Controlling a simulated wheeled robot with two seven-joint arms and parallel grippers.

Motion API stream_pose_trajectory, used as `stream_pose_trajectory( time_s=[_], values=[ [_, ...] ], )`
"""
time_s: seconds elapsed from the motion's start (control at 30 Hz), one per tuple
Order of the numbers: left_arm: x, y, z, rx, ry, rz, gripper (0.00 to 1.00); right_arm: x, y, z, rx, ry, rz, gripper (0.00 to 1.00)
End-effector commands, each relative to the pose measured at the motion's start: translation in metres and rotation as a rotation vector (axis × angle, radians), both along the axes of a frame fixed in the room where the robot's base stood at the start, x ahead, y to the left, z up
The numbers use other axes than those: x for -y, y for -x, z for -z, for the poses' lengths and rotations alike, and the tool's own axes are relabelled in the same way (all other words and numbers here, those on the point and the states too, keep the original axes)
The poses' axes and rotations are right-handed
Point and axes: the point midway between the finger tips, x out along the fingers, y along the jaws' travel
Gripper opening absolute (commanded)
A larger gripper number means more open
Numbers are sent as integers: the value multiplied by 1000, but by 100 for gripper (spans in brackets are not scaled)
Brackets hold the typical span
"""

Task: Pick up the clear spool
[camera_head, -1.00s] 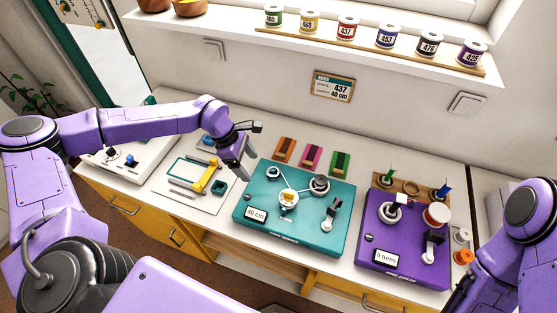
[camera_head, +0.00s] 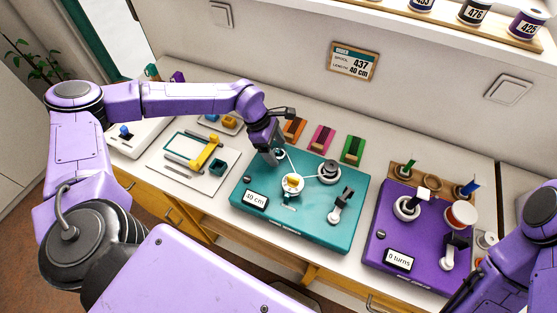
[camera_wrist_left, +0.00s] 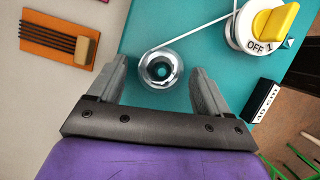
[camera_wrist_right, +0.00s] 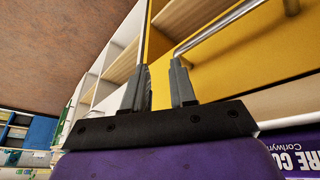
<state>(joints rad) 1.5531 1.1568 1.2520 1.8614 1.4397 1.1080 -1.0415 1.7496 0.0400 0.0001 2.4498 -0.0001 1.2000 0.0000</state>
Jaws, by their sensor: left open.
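My left gripper (camera_head: 277,154) is over that corner and partly covers the spool in the head view. In the left wrist view, my left gripper's fingers (camera_wrist_left: 158,75) are open, one on each side of the spool, with gaps beside it. My right gripper (camera_wrist_right: 160,75) has its fingers apart with nothing between them, low by the yellow drawers.
A grey wheel (camera_head: 330,171) and a clamp (camera_head: 341,206) stand on the teal board. The purple board (camera_head: 387,226) is to the right. A white tray (camera_head: 176,178) is left.

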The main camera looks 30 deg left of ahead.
Motion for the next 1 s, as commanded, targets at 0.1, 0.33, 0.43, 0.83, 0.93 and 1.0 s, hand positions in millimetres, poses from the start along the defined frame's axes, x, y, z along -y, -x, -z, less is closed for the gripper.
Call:
stream_pose_trajectory(
  time_s=[0.1, 0.33, 0.43, 0.83, 0.93, 1.0],
  values=[
    [4, -1, 7, 2, 0, 0, 79, 0, 0, 8, 0, 0, 0, 26],
    [3, -1, 5, 2, 1, 1, 46, 0, 0, 5, 0, 0, 0, 26],
    [3, -1, 5, 2, 1, 1, 25, 0, 0, 5, 0, 0, 0, 26],
    [4, -2, -9, 3, 0, 1, 20, 0, 0, -7, 0, 0, 0, 26],
    [4, -2, -30, 3, 0, 2, 20, 0, 0, -24, 0, 0, 0, 26],
    [4, 6, -45, 1, 1, 3, 20, 0, 0, -40, 0, 0, 0, 26]
  ],
)
